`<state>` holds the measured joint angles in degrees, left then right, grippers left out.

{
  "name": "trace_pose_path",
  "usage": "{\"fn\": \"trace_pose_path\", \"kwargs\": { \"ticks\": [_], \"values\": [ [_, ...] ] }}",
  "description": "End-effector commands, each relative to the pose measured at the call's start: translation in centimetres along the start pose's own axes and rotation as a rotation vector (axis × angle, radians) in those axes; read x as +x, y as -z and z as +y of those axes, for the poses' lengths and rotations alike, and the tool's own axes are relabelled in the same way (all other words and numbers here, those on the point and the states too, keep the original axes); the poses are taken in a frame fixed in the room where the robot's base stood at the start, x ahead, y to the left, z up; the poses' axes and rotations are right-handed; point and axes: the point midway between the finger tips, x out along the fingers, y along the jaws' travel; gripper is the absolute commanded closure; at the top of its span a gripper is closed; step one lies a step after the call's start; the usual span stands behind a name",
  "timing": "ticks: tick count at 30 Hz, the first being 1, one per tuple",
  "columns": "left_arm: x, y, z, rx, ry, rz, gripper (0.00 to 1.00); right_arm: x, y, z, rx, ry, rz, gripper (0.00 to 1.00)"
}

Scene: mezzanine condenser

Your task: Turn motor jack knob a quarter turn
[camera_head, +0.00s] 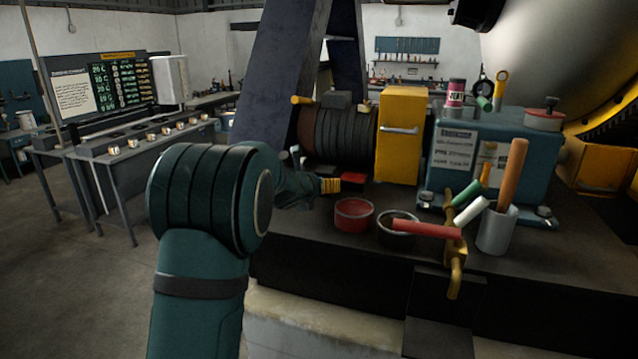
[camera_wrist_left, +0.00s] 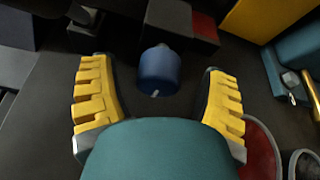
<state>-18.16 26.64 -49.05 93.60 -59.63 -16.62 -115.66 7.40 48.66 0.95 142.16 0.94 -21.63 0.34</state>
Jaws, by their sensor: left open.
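A round blue knob (camera_wrist_left: 158,68) with a small pale mark on its near edge shows in the left wrist view. I take it to be the motor jack knob. It sits between the two yellow fingers of my left gripper (camera_wrist_left: 154,72), which is open, with a clear gap on each side. In the head view my left gripper (camera_head: 330,185) is low over the dark bench top, left of the yellow cabinet. I cannot make out the knob there; my arm and gripper appear to hide it. My right gripper is in neither view.
A red block (camera_head: 353,179) lies just beyond my gripper. A red-filled tin (camera_head: 354,215) and a dark tin (camera_head: 398,228) stand close on its right. The yellow cabinet (camera_head: 403,135) and ribbed motor (camera_head: 340,133) stand behind. A grey cup of tools (camera_head: 497,232) stands further right.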

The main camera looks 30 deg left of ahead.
Motion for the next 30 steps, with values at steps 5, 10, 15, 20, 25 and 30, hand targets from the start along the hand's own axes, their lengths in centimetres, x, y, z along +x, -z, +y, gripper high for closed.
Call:
{"fn": "trace_pose_path", "kwargs": {
  "ticks": [5, 10, 15, 20, 25, 30],
  "values": [
    [1.3, 0.1, 0.0, 0.0, -0.001, 0.002, 0.25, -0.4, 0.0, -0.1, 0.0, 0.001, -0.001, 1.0],
    [1.6, 0.1, 0.0, -0.001, 0.0, 0.001, 0.25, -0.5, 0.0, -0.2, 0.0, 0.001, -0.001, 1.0],
    [1.6, 0.1, 0.0, -0.001, 0.0, 0.001, 0.25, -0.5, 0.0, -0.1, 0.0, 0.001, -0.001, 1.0],
    [1.6, 0.1, 0.0, -0.001, 0.0, 0.001, 0.7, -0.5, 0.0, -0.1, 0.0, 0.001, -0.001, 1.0],
    [1.6, 0.1, 0.0, -0.001, 0.0, 0.001, 0.94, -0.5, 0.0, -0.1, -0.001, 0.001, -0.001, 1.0],
    [1.6, 0.1, 0.0, -0.004, 0.001, 0.001, 0.94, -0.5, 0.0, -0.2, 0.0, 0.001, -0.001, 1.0]
  ]
}}
